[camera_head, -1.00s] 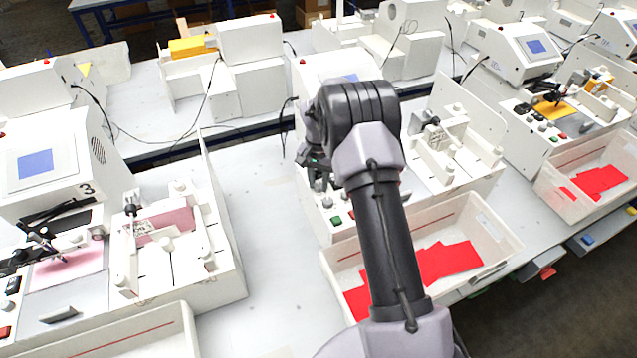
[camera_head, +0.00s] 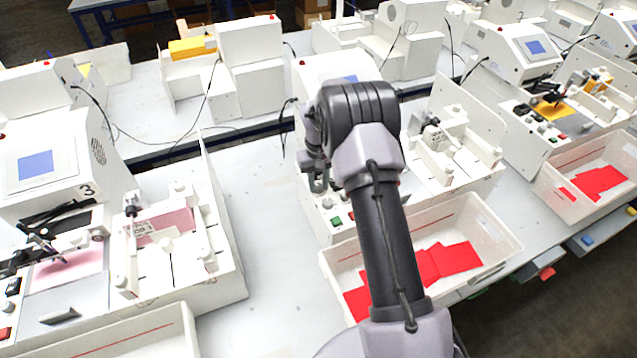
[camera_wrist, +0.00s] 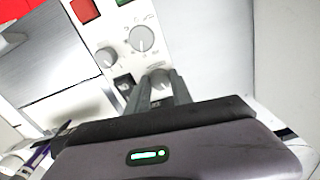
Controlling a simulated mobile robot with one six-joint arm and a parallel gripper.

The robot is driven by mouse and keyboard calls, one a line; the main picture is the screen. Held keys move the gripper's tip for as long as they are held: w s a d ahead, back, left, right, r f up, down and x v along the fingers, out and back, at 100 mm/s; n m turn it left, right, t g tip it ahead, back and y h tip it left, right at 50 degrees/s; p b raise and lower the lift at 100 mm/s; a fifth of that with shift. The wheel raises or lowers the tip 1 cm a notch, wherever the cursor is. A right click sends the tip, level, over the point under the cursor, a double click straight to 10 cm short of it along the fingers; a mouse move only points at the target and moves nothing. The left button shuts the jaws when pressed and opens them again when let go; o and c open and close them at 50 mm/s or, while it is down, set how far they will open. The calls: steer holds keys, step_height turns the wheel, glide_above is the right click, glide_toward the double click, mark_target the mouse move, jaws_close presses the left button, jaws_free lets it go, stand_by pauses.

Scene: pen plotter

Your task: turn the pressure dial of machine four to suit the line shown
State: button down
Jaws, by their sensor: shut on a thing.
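In the wrist view my gripper (camera_wrist: 160,88) is shut on a small grey knob (camera_wrist: 158,77) on a white control panel (camera_wrist: 183,45); its fingers stand on either side of it and hide part of it. Two other grey dials, a larger one with marks around it (camera_wrist: 141,38) and a smaller one (camera_wrist: 106,57), sit beside it, clear of the fingers. I cannot read the labels or the setting of the held knob. In the head view my arm covers most of this middle machine (camera_head: 322,68); only an edge of its screen (camera_head: 350,78) shows, so its line is unreadable.
A red button (camera_wrist: 84,10) and a green button (camera_wrist: 122,2) are on the same panel. A white bin (camera_head: 490,225) with red sheets stands in front. The machine marked 3 (camera_head: 95,170) is on the left, with clear bench (camera_head: 255,200) between.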

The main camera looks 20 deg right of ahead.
mark_target(318, 187)
stand_by(0.4)
steer(key=c, duration=1.4)
jaws_free()
steer(key=shift+r, duration=0.15)
step_height(318, 187, up, 17)
steer(key=p, duration=0.2)
